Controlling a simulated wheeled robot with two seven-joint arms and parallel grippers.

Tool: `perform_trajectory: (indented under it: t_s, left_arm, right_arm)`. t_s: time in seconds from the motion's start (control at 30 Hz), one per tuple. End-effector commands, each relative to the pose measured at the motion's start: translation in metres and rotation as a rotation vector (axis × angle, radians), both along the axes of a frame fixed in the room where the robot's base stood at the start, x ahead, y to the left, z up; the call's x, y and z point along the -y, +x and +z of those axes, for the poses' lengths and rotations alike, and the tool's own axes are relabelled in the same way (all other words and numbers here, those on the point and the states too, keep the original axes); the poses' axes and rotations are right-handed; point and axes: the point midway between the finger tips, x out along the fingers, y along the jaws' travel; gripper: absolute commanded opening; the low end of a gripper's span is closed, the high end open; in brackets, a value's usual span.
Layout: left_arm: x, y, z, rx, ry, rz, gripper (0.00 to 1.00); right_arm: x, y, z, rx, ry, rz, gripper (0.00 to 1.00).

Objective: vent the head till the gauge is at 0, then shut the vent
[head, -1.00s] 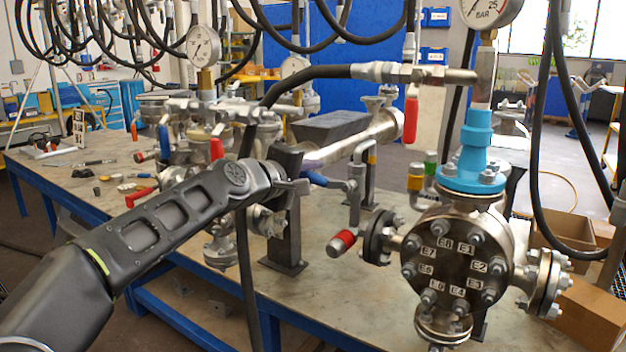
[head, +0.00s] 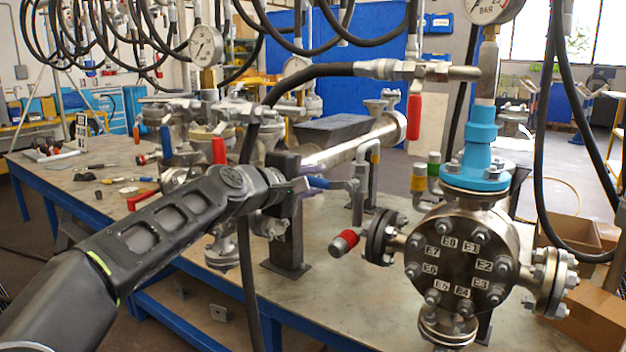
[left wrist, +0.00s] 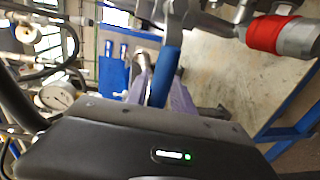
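The metal vessel head (head: 462,262), with a bolted round cover and numbered labels, stands at the right in the head view. Its gauge (head: 490,8), marked BAR, is cut off by the top edge, so I cannot read its needle. A small valve with a blue lever (head: 332,183) and a red-banded outlet (head: 344,242) sits left of the head. My left gripper (head: 300,188) is at this lever. In the left wrist view, the fingers (left wrist: 164,97) stand on either side of the blue lever (left wrist: 166,75) and look open; contact is unclear. My right gripper is out of view.
A black hose (head: 320,75) with a red-handled valve (head: 414,112) runs above the lever. Other vessels and a second gauge (head: 206,45) stand behind my left arm. Blue-framed table (head: 340,310) has bare room in front. Cardboard boxes (head: 592,315) are at the right.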

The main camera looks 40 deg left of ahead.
Motion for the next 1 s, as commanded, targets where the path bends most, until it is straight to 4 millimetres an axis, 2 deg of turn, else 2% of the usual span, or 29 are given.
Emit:
perform_trajectory:
  t_s: [0.13,0.47,0.57,0.9,1.0]
  left_arm:
    - [0.0,0.0,0.001,0.001,0.001,0.0,0.4]
    - [-0.001,-0.005,0.003,0.004,0.001,0.001,0.4]
    - [-0.001,-0.014,0.006,0.004,-0.001,0.001,0.4]
    - [0.0,-0.066,0.015,0.003,0.001,0.003,0.4]
    - [0.001,-0.074,0.016,0.002,0.001,0.001,0.4]
  right_arm:
    - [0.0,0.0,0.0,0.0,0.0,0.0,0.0]
    - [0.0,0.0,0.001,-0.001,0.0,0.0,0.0]
    - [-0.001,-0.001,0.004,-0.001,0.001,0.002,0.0]
    - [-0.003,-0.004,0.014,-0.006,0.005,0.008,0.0]
    - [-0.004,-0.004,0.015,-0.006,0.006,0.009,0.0]
